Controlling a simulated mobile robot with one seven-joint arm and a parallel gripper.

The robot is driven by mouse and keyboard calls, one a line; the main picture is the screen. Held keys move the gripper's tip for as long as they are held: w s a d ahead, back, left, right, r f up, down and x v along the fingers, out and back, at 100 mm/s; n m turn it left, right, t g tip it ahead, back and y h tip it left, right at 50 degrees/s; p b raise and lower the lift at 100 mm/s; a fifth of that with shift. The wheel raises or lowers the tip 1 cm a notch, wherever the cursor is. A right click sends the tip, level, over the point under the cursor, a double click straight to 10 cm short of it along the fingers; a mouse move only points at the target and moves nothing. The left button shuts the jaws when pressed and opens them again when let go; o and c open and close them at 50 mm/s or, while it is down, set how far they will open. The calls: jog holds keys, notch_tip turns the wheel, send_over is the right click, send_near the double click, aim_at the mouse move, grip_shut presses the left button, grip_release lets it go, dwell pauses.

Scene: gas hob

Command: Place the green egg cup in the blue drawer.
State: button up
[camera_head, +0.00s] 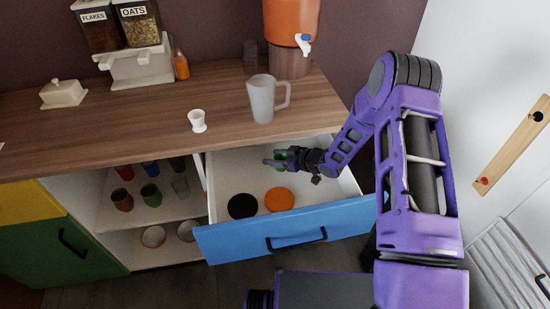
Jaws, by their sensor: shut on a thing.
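The blue drawer (345,222) stands pulled out below the counter, with its pale inside showing. My gripper (279,158) is over the open drawer, towards its back, reaching in from the right. It is shut on the green egg cup (270,163), of which only small dark green parts show. The fingers hide most of the cup, and I cannot tell its tilt or whether it touches the drawer floor.
A black disc (242,206) and an orange disc (279,200) lie in the drawer near its front. A white egg cup (197,120) and a frosted mug (262,100) stand on the counter (150,125) above. Several cups fill the open shelves to the left.

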jog(key=shift+f, duration=0.2)
jog(key=o, duration=1.4)
jog(key=shift+r, duration=0.2)
jog(key=p+v, duration=0.1)
jog(key=v, duration=0.6)
jog(key=shift+s+d, duration=0.1)
jog(key=shift+d, duration=0.1)
jog(key=shift+r, duration=0.1)
